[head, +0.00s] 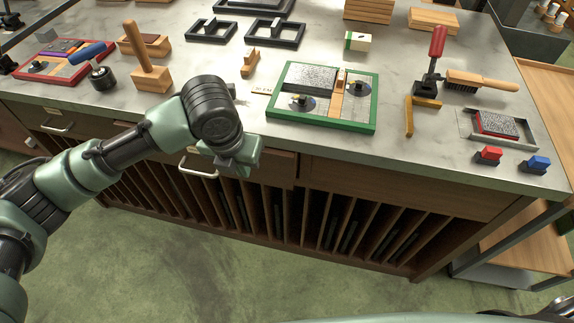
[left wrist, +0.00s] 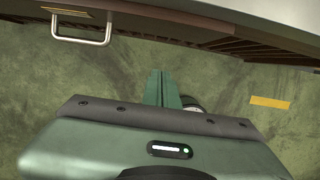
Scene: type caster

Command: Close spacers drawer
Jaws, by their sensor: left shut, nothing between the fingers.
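A wooden drawer (head: 280,168) with a pale metal handle (head: 198,168) sits under the countertop, in the middle of the cabinet. Its front looks nearly level with the cabinet, perhaps slightly proud at its right end. A second drawer handle (head: 57,127) shows farther left; I cannot read which label says spacers. My left gripper (head: 240,160) is in front of the middle drawer, right of its handle, hiding part of the front. In the left wrist view the shut, empty fingers (left wrist: 162,88) point past a handle (left wrist: 85,38) at upper left. My right gripper is not in view.
The marble countertop (head: 420,150) carries a green-framed tray (head: 325,122), a red-handled tool (head: 435,60), a brush (head: 482,82) and red and blue stamps near its front edge. Open vertical slots (head: 340,225) lie below the drawers. The green floor (head: 250,280) in front is clear.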

